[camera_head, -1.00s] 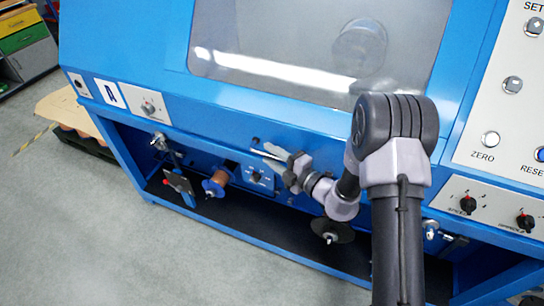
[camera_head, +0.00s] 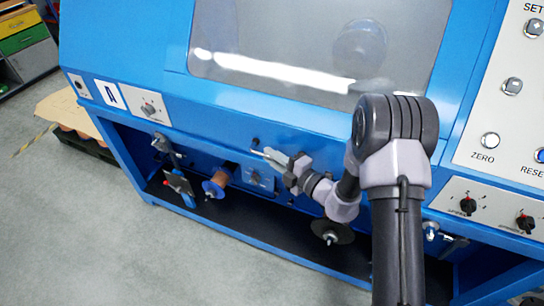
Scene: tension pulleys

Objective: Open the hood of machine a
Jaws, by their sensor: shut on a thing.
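Machine A is the large blue machine with a letter plate (camera_head: 110,94) at its front left. Its blue hood (camera_head: 150,60) with a wide grey window (camera_head: 300,45) is at the top of the view and looks closed or nearly so. My gripper (camera_head: 274,155) is at the front, just below the hood's lower edge. It is shut on a thin light bar, which looks like the hood handle (camera_head: 268,153). The fingers hide most of the bar. My arm covers the right part of the hood's front edge.
A control panel (camera_head: 505,130) with buttons and knobs stands at the right. Below the hood are a copper-coloured spool (camera_head: 219,178), a dark disc (camera_head: 332,231) and small fittings on the open shelf. Grey floor (camera_head: 80,220) is free at the left.

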